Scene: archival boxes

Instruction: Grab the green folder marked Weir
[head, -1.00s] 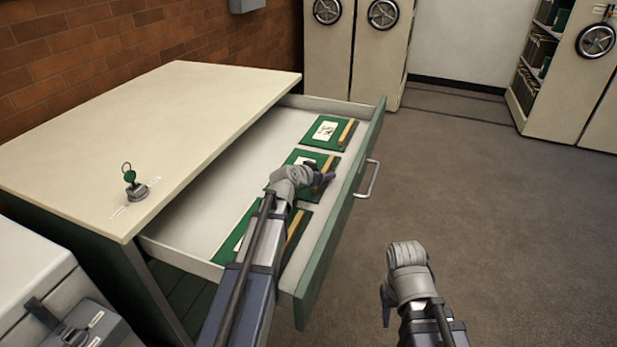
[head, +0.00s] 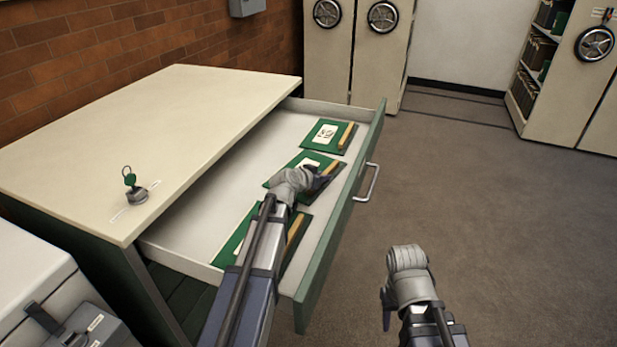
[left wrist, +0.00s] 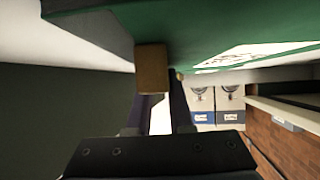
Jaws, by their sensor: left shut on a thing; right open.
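Three green folders, each with a pale label and a wooden strip along one edge, are at the open drawer: a far one (head: 322,133), a middle one (head: 312,160) and a near one (head: 233,247). The label writing is too small to read. My left gripper (head: 322,180) is at the middle folder and hides part of it. In the left wrist view its fingers (left wrist: 165,103) are shut on the wooden strip (left wrist: 152,68) of a green folder (left wrist: 215,25). My right gripper (head: 386,302) is open and empty over the floor, right of the drawer.
The drawer (head: 343,215) with its green front stands out from a cream-topped cabinet (head: 150,120). A grey box (head: 85,325) is at lower left. Shelving units (head: 345,60) stand behind. The floor to the right is clear.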

